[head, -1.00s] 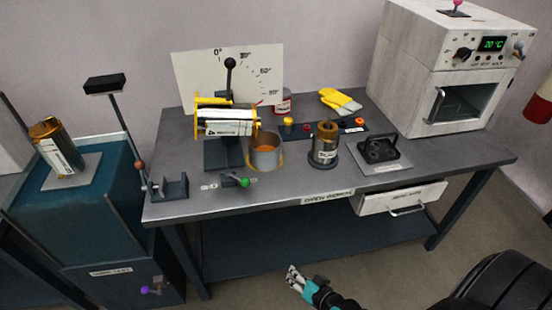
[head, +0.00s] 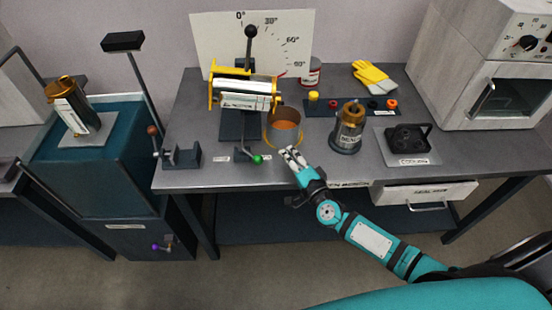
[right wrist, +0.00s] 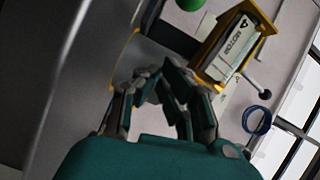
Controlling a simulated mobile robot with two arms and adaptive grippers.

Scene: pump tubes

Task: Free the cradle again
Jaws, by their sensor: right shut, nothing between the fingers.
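The yellow-ended cradle (head: 212,92) sits on a dark stand in front of the angle board. A silver cylinder with a white label (head: 247,93) lies in it, roughly level. The cradle also shows in the right wrist view (right wrist: 213,40), with the labelled cylinder (right wrist: 233,47) in it. A dark lever with a ball knob (head: 250,32) stands up behind. My left gripper is out of view.
A green-knobbed lever (head: 258,159) lies just left of my right gripper. A brass-topped canister (head: 347,128) stands upright to the right, with a black fixture (head: 408,138) beyond. A teal cabinet (head: 95,175) on the left bears another canister (head: 72,103).

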